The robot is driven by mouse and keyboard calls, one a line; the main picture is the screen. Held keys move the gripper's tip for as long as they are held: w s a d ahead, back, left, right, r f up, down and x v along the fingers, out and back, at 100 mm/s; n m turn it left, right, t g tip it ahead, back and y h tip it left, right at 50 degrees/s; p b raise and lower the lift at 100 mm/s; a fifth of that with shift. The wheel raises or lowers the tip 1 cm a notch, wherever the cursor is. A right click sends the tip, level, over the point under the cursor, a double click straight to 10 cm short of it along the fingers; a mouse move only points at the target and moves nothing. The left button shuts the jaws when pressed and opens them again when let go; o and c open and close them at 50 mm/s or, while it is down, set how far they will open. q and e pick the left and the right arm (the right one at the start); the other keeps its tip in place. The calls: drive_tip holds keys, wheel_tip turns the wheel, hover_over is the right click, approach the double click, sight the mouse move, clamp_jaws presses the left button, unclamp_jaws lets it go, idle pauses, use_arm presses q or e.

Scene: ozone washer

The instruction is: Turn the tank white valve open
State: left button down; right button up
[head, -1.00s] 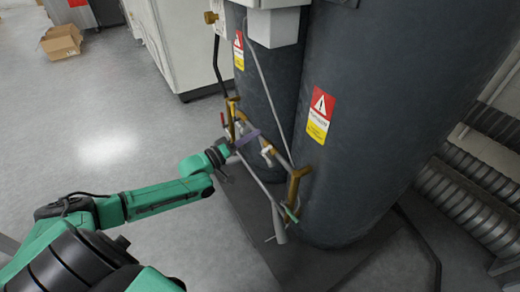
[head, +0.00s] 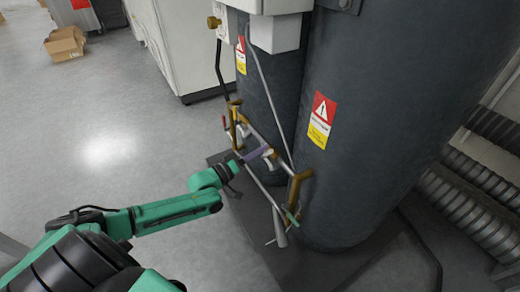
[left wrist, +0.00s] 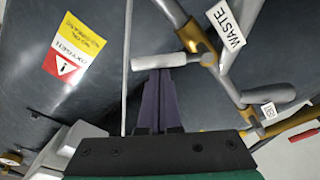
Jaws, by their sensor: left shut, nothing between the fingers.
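The white valve handle (head: 268,159) sits on the pipework in front of the dark tanks. In the left wrist view the white handle (left wrist: 158,61) lies crosswise, just beyond my fingertips, with its right end at a brass fitting. My left gripper (head: 264,150) reaches it from the left. Its purple fingers (left wrist: 160,72) are shut together with nothing between them. The tips are at the handle's near side, at or very close to contact. In the head view the fingers partly hide the pipe behind them. My right gripper is not in view.
The dark tank (head: 375,130) stands close behind. Brass pipe ends (head: 299,185) flank the valve. Open floor (head: 110,150) lies left.

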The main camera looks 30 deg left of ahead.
use_arm(q)
drive_tip(key=shift+s+d+f+m, duration=0.15)
drive_tip(key=shift+d+m, duration=0.1)
drive_tip(key=shift+m, duration=0.45)
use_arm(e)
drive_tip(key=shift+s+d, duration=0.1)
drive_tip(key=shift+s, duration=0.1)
use_arm(q)
drive_tip(key=shift+s+d+f+m+g+h+b, duration=0.1)
drive_tip(key=shift+s+d+f+m+h+b, duration=0.3)
drive_tip(key=shift+m, duration=1.35)
drive_tip(key=shift+s+d+f+m+g+h+b, duration=0.15)
drive_tip(key=shift+d+f+m+h, duration=0.45)
drive_tip(key=shift+m, duration=1.1)
drive_tip(key=shift+s+d+f+m+g+h+b, duration=0.1)
drive_tip(key=shift+s+d+f+m+b, duration=0.4)
drive_tip(key=shift+m, duration=1.25)
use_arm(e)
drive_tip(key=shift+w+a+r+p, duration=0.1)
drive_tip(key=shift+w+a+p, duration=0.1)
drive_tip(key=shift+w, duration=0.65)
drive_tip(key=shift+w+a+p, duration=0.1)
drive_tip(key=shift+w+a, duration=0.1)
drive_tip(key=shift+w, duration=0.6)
use_arm(q)
drive_tip(key=shift+w+a+f, duration=0.15)
drive_tip(key=shift+w+f, duration=0.1)
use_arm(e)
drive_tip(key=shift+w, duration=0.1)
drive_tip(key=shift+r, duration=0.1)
